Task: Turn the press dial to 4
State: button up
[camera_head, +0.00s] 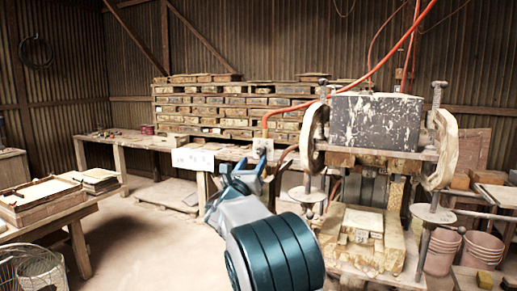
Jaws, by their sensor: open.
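The tile press (375,120) stands at the right, with a paint-spattered dark block on top, a large worn wheel on each side and vertical rods. I cannot make out its dial or any numbers on it. My gripper (252,162) is at the centre, at the end of my grey and teal arm, left of the press's left wheel. Its blue fingers point up and away and look apart, with nothing seen between them. A small pale box (263,146) shows just behind the fingertips. I cannot tell whether they touch it.
A white sign (193,159) hangs on the back bench (150,142), its marks too small to read. Wooden stacks (215,100) stand behind.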

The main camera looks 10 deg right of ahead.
aim_at(259, 152)
jog(key=p+x, duration=0.1)
jog(key=x, duration=0.4)
jog(key=shift+w+d+r+p, duration=0.1)
jog(key=shift+w+d+p, duration=0.1)
jog(key=shift+p, duration=0.2)
jog(key=c, duration=1)
